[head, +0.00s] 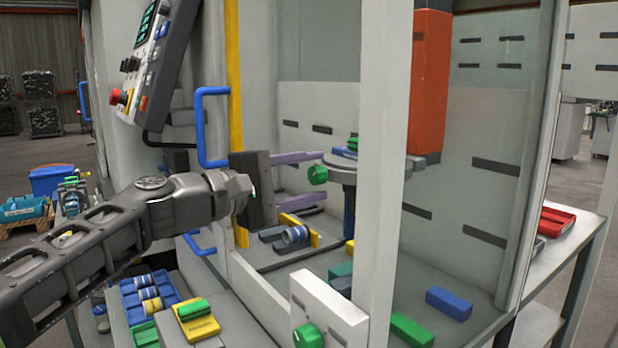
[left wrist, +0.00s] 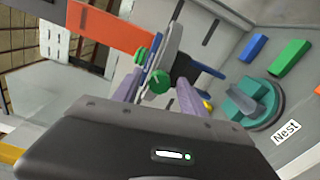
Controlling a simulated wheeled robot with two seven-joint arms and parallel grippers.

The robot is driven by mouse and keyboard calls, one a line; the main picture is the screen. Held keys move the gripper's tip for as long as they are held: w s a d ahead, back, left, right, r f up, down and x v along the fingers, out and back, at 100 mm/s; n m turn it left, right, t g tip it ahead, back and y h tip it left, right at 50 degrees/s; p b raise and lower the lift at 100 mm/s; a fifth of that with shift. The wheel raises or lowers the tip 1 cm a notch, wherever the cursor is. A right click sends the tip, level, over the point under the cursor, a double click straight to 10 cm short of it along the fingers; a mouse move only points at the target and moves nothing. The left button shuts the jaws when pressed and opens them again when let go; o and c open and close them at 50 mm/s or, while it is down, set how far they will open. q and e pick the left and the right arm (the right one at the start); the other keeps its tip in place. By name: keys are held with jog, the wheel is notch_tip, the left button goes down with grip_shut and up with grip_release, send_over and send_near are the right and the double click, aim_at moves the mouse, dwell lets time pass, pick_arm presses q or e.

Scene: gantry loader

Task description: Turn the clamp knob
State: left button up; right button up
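A round green clamp knob (head: 318,175) sits on the side of a grey disc-shaped fixture (head: 352,172) on a dark post inside the machine. The knob also shows in the left wrist view (left wrist: 160,82). My left gripper (head: 322,176) reaches in from the left through the machine's opening. Its two purple fingers are spread, one above and one below the knob in the head view. In the left wrist view (left wrist: 160,88) the knob lies between the fingertips with gaps beside it. A second green knob (head: 308,336) is on a white panel low in front. My right gripper is not visible.
A pale upright post (head: 383,150) stands just right of the fixture. An orange column (head: 430,80) hangs behind it. A blue door handle (head: 203,125) is near my left arm. Blue (head: 449,303) and green (head: 411,330) blocks and a "Nest" label (left wrist: 287,131) are on the machine floor.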

pick_arm(q)
jog(key=b+v, duration=0.1)
jog(key=v, duration=0.6)
jog(key=shift+s+a, duration=0.25)
jog(key=shift+a, duration=0.05)
dwell(0.3)
